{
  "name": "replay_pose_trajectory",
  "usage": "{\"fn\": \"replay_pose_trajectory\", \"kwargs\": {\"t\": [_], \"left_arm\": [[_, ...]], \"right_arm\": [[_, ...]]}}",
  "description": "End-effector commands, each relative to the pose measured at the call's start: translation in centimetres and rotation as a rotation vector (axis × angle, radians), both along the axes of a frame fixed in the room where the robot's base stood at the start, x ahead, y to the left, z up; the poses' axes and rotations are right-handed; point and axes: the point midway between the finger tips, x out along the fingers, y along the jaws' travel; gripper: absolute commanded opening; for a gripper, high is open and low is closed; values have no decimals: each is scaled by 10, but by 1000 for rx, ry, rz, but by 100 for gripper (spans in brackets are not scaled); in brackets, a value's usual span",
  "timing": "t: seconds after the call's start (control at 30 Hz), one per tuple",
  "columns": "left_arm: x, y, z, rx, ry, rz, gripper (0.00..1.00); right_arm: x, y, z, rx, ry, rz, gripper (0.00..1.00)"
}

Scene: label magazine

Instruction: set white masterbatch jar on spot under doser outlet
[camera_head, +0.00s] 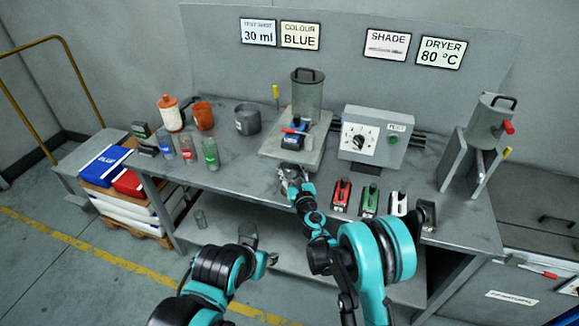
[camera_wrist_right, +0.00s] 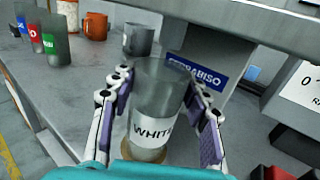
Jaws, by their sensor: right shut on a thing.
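The white masterbatch jar (camera_wrist_right: 155,112) is a clear grey cup with a "WHITE" label, upright in the right wrist view. My right gripper (camera_head: 293,180) is shut on it, one finger on each side. In the head view the gripper and jar are at the front of the bench, before the doser (camera_head: 307,95) and its base plate (camera_head: 272,150). A tan round patch (camera_wrist_right: 143,154) shows below the jar; I cannot tell whether the jar touches it. The outlet spot is not clearly visible. My left gripper (camera_head: 260,248) is low, before the bench; its opening is unclear.
Blue, red and green jars (camera_head: 210,152) stand at the left, near an orange mug (camera_head: 203,116) and a grey mug (camera_head: 247,119). A control box (camera_head: 374,138) stands right of the doser. Coloured clamp-like items (camera_head: 370,200) line the front right.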

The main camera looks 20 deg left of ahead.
Motion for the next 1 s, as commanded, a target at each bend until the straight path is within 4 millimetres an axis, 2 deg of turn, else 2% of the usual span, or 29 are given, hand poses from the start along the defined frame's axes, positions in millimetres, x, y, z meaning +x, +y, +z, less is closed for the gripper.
{"fn": "replay_pose_trajectory", "kwargs": {"t": [0.2, 0.23, 0.3, 0.57, 0.7, 0.87, 1.0], "left_arm": [[0, 0, -6, 0, 0, 0, 40], [0, 0, -4, 0, 0, 0, 40], [0, 0, -4, 0, 0, 0, 40], [0, 0, -3, 0, 0, 0, 40], [0, 0, 3, 0, 0, 0, 40], [0, 0, 8, 0, 0, 0, 40], [0, 0, 15, 0, 0, 0, 40]], "right_arm": [[0, 0, -6, 0, 0, 0, 0], [0, 0, -4, 0, 0, 0, 54], [0, 0, -4, 0, 0, 0, 67], [0, 0, -3, 0, 0, 0, 67], [0, 0, 3, 0, 0, 0, 67], [-25, -16, 2, 0, 0, 0, 67], [-55, -35, 3, 0, 0, -1, 67]]}}
